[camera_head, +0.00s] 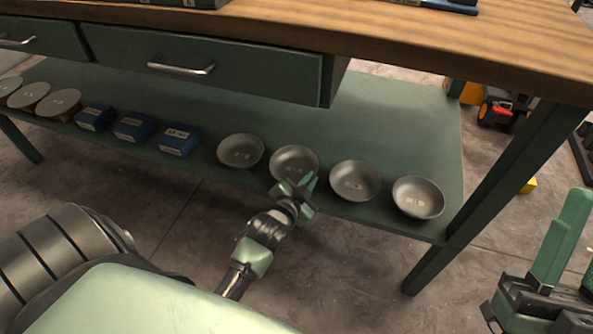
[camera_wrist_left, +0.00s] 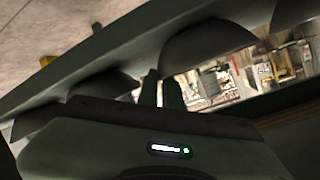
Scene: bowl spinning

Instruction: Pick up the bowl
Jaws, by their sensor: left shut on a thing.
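Several grey metal bowls stand in a row on the green lower shelf (camera_head: 400,110). My left gripper (camera_head: 304,184) is at the near rim of the second bowl from the left (camera_head: 294,162), shut on that rim. The bowl sits about level with its neighbours, and my fingers hide part of its front edge. In the left wrist view, the fingers (camera_wrist_left: 161,92) meet the edge of a dark bowl (camera_wrist_left: 205,45); the picture is tilted and dim there. My right gripper (camera_head: 560,245) shows only partly at the right edge, with one green finger clear, away from the bowls.
Other bowls (camera_head: 240,151), (camera_head: 355,181) and (camera_head: 418,198) stand close on both sides. Blue boxes (camera_head: 132,127) and round discs (camera_head: 58,103) lie further left. Drawers (camera_head: 205,60) and the wooden tabletop (camera_head: 440,45) overhang the shelf. A table leg (camera_head: 440,262) stands at right.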

